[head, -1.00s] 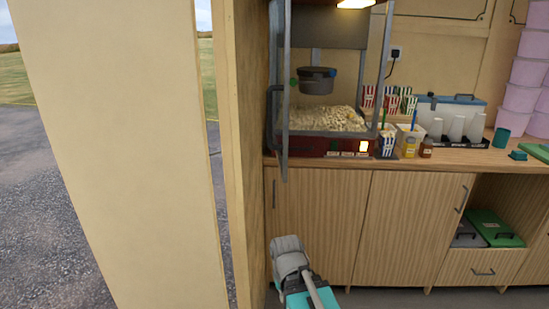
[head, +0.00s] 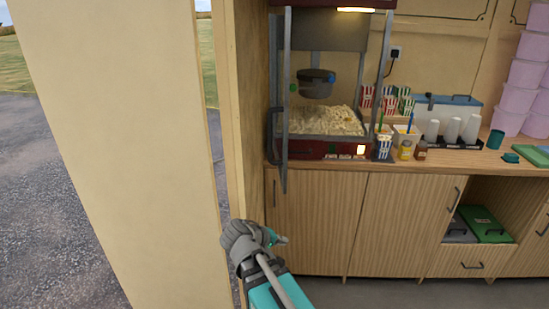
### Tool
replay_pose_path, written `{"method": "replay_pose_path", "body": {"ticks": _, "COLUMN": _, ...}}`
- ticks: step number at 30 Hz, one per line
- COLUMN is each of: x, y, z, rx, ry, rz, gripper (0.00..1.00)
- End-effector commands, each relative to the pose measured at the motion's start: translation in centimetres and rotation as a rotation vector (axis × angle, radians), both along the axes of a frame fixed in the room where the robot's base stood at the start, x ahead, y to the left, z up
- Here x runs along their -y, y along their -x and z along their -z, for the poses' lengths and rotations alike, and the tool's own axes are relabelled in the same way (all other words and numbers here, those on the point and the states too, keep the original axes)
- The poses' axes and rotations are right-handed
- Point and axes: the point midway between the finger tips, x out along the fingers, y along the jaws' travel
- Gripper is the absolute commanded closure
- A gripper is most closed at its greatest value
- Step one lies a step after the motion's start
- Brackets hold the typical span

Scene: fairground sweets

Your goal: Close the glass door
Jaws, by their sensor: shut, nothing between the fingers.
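The popcorn machine (head: 327,150) stands on the wooden counter, with popcorn and a kettle inside. Its glass door (head: 285,100) is open, swung out toward me at the machine's left side and seen nearly edge-on as a narrow grey frame. The door's lower corner hangs below the counter's edge. A small handle seems to show on its left side. My gripper (head: 280,239) is shut and empty, in front of the cabinet below the door, apart from it in the picture. Its fingertips point right.
A cream wall panel (head: 130,150) fills the left, close to the door side. Floor in front of the cabinets is clear.

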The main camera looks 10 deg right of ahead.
Motion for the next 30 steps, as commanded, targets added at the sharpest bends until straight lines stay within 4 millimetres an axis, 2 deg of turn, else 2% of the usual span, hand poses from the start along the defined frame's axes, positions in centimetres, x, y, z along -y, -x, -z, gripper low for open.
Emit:
{"method": "replay_pose_path", "body": {"ticks": 1, "x": -0.7, "y": -0.6, "z": -2.7, "rx": 0.022, "ry": 0.058, "rz": -0.029, "gripper": 1.00}}
{"method": "replay_pose_path", "body": {"ticks": 9, "x": -4.2, "y": -2.7, "z": -12.5, "rx": 0.150, "ry": 0.381, "rz": -0.166, "gripper": 1.00}}
{"method": "replay_pose_path", "body": {"ticks": 12, "x": -5.7, "y": -3.2, "z": -15.4, "rx": 0.191, "ry": 0.475, "rz": -0.207, "gripper": 1.00}}
{"method": "replay_pose_path", "body": {"ticks": 15, "x": -6.8, "y": -3.4, "z": -17.5, "rx": 0.222, "ry": 0.543, "rz": -0.234, "gripper": 1.00}}
{"method": "replay_pose_path", "body": {"ticks": 21, "x": -7.9, "y": -3.5, "z": -19.2, "rx": 0.250, "ry": 0.607, "rz": -0.259, "gripper": 1.00}}
{"method": "replay_pose_path", "body": {"ticks": 30, "x": -7.9, "y": -3.5, "z": -19.1, "rx": 0.252, "ry": 0.610, "rz": -0.260, "gripper": 1.00}}
